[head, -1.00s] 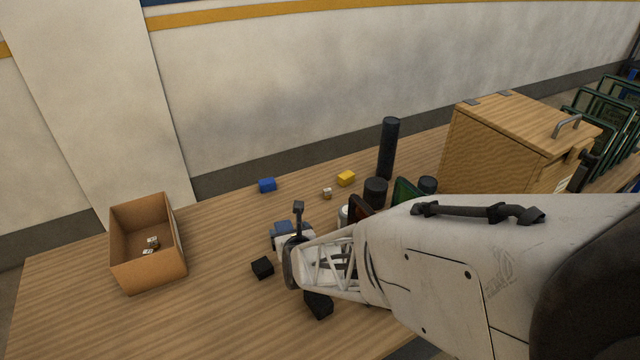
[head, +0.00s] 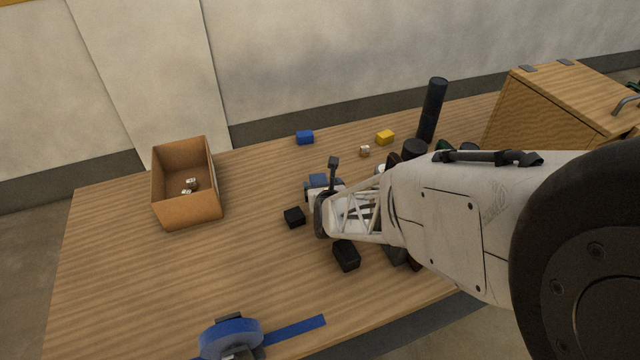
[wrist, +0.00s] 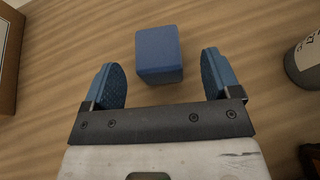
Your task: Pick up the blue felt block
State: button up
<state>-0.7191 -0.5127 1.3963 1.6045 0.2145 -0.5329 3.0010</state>
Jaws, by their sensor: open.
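A blue block (wrist: 158,52) lies on the wooden table in the wrist view, centred between my two fingers and a little ahead of them. My gripper (wrist: 160,80) is open, with a blue ridged pad on each side and nothing between them touching the block. In the head view my gripper (head: 319,188) points down over the middle of the table. A bright blue block (head: 305,137) lies behind it towards the wall. I cannot tell if this is the block in the wrist view, as the arm hides part of the table.
An open cardboard box (head: 187,205) with small dice stands left. A yellow block (head: 385,137) and a die (head: 364,151) lie behind. Black blocks (head: 294,217) (head: 346,255) lie close to my gripper. A black cylinder (head: 432,110) and wooden cabinet (head: 545,110) stand right.

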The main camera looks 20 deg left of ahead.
aim_at(320, 182)
jog(key=shift+w+a+f, duration=0.1)
jog(key=shift+w+a, duration=0.05)
dwell(0.3)
jog(key=shift+x, duration=2.45)
jog(key=shift+a, duration=0.1)
jog(key=shift+c, duration=0.3)
jog(key=c, duration=0.9)
